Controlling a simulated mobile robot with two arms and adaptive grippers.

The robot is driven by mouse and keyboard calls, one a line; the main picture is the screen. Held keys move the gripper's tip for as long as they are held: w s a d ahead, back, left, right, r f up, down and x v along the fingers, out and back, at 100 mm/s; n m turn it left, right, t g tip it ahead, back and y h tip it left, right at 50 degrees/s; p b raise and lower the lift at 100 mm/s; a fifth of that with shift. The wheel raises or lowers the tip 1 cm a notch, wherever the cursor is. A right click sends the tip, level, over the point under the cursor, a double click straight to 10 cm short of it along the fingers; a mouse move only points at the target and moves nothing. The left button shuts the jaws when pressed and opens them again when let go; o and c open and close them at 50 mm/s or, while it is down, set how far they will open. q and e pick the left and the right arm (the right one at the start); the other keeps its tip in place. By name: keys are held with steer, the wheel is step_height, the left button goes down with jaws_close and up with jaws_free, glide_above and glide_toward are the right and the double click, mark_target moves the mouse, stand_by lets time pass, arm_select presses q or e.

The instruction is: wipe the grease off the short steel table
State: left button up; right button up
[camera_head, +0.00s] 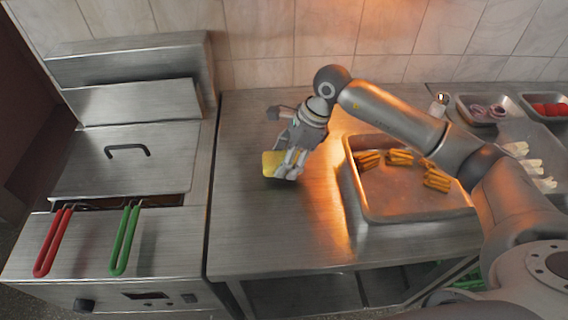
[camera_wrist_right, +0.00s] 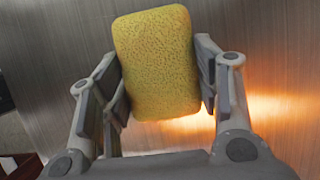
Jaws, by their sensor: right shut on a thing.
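A yellow sponge (camera_head: 271,163) is held in my right gripper (camera_head: 285,172) over the left part of the steel table (camera_head: 250,235). In the right wrist view the sponge (camera_wrist_right: 157,62) sits between both fingers of the gripper (camera_wrist_right: 158,75), which press on its two sides. I cannot tell whether the sponge touches the tabletop. No grease shows clearly on the bare steel; the gripper and arm hide part of the surface. My left gripper is not in view.
A tray (camera_head: 410,215) with several pieces of fried food stands on the table's right half. Left of the table is a fryer (camera_head: 125,160) with a red handle (camera_head: 52,243) and a green handle (camera_head: 124,240). Food pans (camera_head: 485,112) stand at the far right. A tiled wall (camera_head: 300,40) closes the back.

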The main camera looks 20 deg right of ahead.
steer(key=shift+s+r, duration=0.15)
steer(key=shift+r, duration=0.6)
steer(key=shift+r+p, duration=0.5)
steer(key=shift+r, duration=0.2)
steer(key=shift+r+p, duration=0.3)
steer(key=shift+r, duration=0.85)
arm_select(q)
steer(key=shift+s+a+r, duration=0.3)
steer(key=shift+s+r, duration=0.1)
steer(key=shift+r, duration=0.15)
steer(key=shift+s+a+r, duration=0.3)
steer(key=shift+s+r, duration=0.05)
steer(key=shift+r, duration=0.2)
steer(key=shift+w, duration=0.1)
